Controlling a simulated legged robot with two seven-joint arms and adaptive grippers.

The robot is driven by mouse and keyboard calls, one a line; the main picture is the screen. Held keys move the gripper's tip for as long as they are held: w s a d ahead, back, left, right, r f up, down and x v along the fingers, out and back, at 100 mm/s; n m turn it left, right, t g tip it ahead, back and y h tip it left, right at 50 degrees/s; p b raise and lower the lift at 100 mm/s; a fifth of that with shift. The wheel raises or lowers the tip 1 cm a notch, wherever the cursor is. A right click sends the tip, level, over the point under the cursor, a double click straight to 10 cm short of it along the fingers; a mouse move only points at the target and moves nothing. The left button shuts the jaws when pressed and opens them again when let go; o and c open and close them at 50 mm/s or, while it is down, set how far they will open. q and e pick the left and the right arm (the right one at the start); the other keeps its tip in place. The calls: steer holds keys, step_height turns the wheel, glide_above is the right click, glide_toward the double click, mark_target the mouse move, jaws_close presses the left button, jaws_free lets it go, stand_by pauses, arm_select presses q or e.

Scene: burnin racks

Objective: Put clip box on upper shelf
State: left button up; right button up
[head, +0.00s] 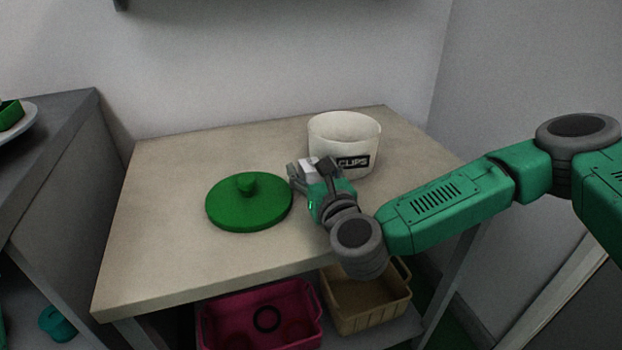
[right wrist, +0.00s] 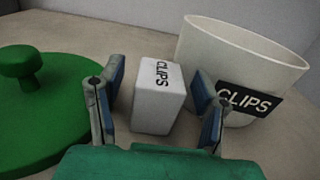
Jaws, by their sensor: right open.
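The clip box is a small white block marked "CLIPS" (right wrist: 156,98), standing on the table between the open fingers of my right gripper (right wrist: 157,100). In the head view the box (head: 308,168) is partly hidden by my right gripper (head: 312,172). A gap shows between the box and each finger in the wrist view. A white round bin labelled "CLIPS" (head: 344,132) stands just behind and to the right of the box; it also shows in the right wrist view (right wrist: 240,60). My left gripper is not in view.
A green round lid with a knob (head: 248,205) lies left of the gripper on the table (head: 165,200). Below, a lower shelf holds a pink bin (head: 225,330) and a tan bin (head: 365,305). A dark edge (head: 121,4) shows on the wall above. The table's left part is clear.

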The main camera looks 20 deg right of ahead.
steer(key=c, duration=1.3)
steer(key=shift+o, duration=0.2)
steer(key=shift+r, duration=0.1)
